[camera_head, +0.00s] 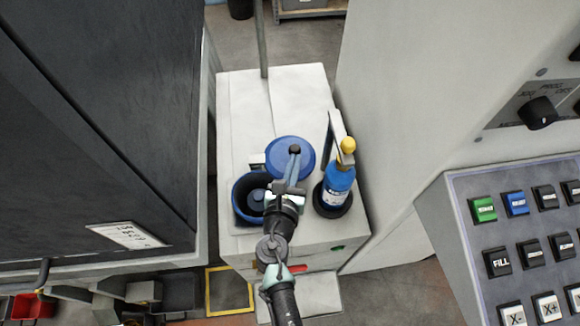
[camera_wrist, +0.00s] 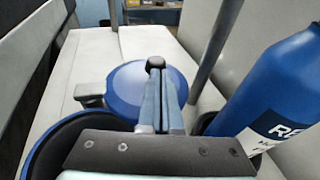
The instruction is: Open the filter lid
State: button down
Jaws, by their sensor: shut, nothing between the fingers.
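A round blue lid (camera_head: 283,146) shows flat on top of the white cabinet, beyond and right of an open-topped blue vessel (camera_head: 238,200) with a dark interior. The lid also shows in the wrist view (camera_wrist: 126,80), partly hidden by my fingers. My gripper (camera_head: 293,165) reaches over the lid with its fingers shut and nothing between them. In the wrist view my fingers (camera_wrist: 163,85) end near a small black knob (camera_wrist: 155,63) that appears over the lid. I cannot tell whether they touch it. The vessel's rim (camera_wrist: 45,150) is at the lower left there.
A blue bottle (camera_head: 337,187) with a yellow top stands close right of my gripper, beside a pale upright bracket (camera_head: 336,128). A thin grey pole (camera_head: 262,45) rises behind. Bare cabinet top (camera_head: 245,105) lies beyond the lid. A dark machine (camera_head: 100,130) closes the left side.

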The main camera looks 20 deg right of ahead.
jog(key=shift+w+d, duration=0.7)
jog(key=shift+w, duration=0.15)
